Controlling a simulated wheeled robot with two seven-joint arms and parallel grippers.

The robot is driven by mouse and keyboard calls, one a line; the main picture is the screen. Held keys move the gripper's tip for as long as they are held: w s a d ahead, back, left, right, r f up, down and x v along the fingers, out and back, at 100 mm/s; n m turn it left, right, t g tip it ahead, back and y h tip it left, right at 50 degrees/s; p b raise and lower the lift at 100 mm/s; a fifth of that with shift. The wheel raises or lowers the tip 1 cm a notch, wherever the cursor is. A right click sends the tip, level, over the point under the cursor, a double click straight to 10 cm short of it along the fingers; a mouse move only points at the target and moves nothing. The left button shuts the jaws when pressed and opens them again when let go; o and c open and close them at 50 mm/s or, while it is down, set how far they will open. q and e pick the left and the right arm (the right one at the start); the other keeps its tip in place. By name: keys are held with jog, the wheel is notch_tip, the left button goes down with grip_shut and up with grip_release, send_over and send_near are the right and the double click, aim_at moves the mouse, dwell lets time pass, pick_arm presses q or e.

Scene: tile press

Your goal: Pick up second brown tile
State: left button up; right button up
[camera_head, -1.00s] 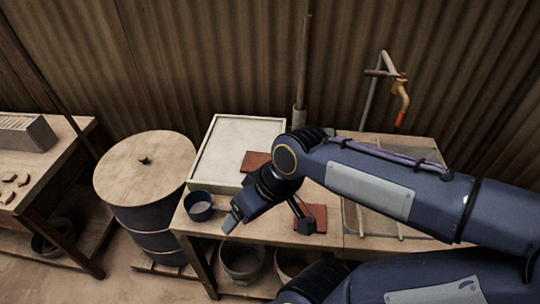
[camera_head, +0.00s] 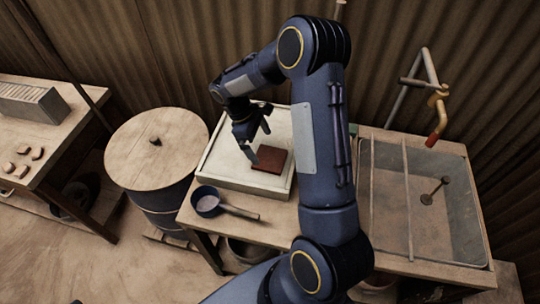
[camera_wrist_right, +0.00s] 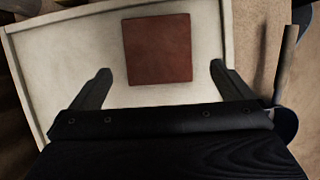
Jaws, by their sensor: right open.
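A square reddish-brown tile (camera_head: 271,159) lies flat on the white, rimmed tray (camera_head: 229,178). In the right wrist view the tile (camera_wrist_right: 158,49) lies ahead of my fingers, between their lines, on the pale tray surface (camera_wrist_right: 68,62). My right gripper (camera_head: 258,141) is open and empty, held over the tray just beside the tile, with a finger tip close to the tile's left edge. I cannot tell whether it touches. My right arm covers the table to the right of the tray, so anything there is hidden. My left gripper is not in view.
A lidded drum (camera_head: 155,150) stands to the left. Small brown pieces lie on the far-left bench (camera_head: 40,130).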

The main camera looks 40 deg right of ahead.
aim_at(269, 158)
jog(key=x, duration=0.3)
jog(key=p+x, duration=0.1)
jog(key=x, duration=0.2)
jog(key=shift+w, duration=0.2)
jog(key=c, duration=0.9)
jog(key=shift+c, duration=0.2)
jog(key=shift+r, duration=0.15)
